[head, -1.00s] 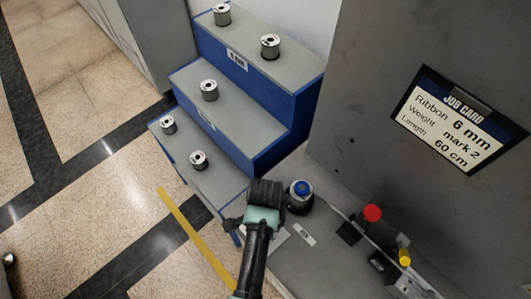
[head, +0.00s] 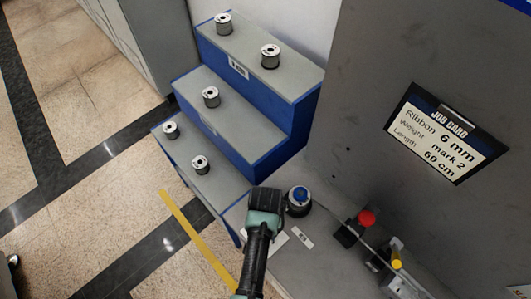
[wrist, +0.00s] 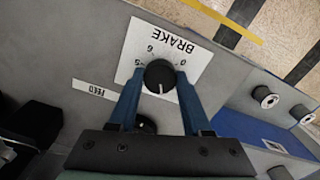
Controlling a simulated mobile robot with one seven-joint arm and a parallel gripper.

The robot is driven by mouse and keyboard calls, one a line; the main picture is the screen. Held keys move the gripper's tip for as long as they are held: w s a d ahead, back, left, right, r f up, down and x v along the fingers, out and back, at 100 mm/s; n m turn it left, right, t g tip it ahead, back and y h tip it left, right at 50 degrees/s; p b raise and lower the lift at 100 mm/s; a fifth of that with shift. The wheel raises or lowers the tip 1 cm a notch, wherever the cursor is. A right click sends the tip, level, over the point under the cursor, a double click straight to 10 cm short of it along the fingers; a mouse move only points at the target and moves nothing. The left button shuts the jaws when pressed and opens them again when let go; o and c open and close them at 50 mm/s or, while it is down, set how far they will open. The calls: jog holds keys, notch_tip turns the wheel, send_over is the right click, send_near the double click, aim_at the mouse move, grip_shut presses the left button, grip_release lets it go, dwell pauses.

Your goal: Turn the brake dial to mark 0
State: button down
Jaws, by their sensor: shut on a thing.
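In the wrist view the black round brake dial (wrist: 160,76) sits on a white plate (wrist: 192,58) lettered BRAKE, upside down in the picture. Small figures ring the dial's upper side; one at its right looks like 0. A short white line on the dial points toward the bottom of the picture, away from the lettering. My gripper (wrist: 160,82) is shut on the dial, with a blue finger on each side. In the head view my gripper (head: 265,198) is above the counter's near left end and hides the dial; part of the white plate (head: 278,241) shows beside it.
A blue-topped round part (head: 299,197) stands right beside my gripper. A red knob (head: 366,218) and a yellow knob (head: 396,262) are farther right. A stepped blue-grey stand (head: 262,127) holds several spools. The job card (head: 447,134) reads 6 mm, mark 2, 60 cm.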

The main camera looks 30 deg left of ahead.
jog(key=n+p, duration=0.1)
jog(key=n, duration=0.4)
jog(key=shift+r+n, duration=0.1)
jog(key=shift+n, duration=0.2)
jog(key=n+p, duration=0.1)
jog(key=n, duration=0.4)
jog(key=shift+p, duration=0.3)
jog(key=n+p, duration=0.1)
jog(key=n, duration=0.4)
jog(key=shift+n, duration=2.7)
jog(key=shift+c, duration=1.7)
grip_release()
